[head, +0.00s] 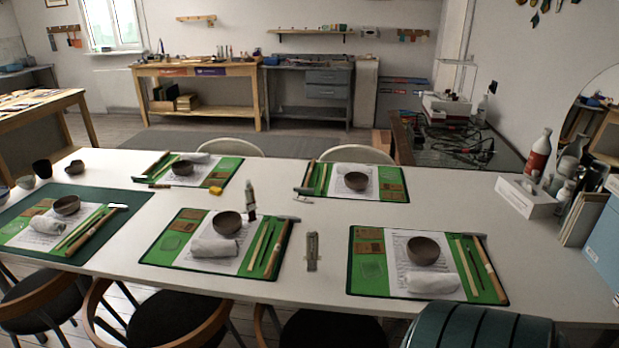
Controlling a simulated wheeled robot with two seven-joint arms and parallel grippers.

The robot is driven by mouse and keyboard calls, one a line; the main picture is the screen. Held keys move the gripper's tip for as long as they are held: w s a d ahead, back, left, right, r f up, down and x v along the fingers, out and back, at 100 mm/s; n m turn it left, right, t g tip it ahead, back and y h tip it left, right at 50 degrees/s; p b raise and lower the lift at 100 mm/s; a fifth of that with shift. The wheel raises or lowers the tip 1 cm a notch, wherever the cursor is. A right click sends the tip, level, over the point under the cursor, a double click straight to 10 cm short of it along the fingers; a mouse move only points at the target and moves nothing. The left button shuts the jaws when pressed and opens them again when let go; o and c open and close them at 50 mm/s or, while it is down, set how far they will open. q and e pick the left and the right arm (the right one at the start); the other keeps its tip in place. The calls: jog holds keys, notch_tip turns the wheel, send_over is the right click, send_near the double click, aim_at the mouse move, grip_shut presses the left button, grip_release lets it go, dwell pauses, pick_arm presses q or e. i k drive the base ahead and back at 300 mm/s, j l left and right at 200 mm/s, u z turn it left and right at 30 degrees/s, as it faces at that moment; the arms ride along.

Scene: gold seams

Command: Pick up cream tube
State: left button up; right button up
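A small upright tube-like item (250,198), pale above with a dark lower end, stands on the white table (325,205) near the middle, behind the centre-front green mat. It looks like the cream tube, but its label is too small to read. Neither of my grippers is in view, so nothing is seen touching it.
Green mats (358,285) hold bowls, rolled white cloths and wooden tools. A flat grey item (312,250) lies between the two front mats. A tissue box (526,195) and bottles (540,152) stand at right.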

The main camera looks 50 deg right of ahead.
aim_at(311, 242)
jog(key=i+j, duration=0.25)
jog(key=i+z, duration=0.1)
jog(key=z, duration=1.65)
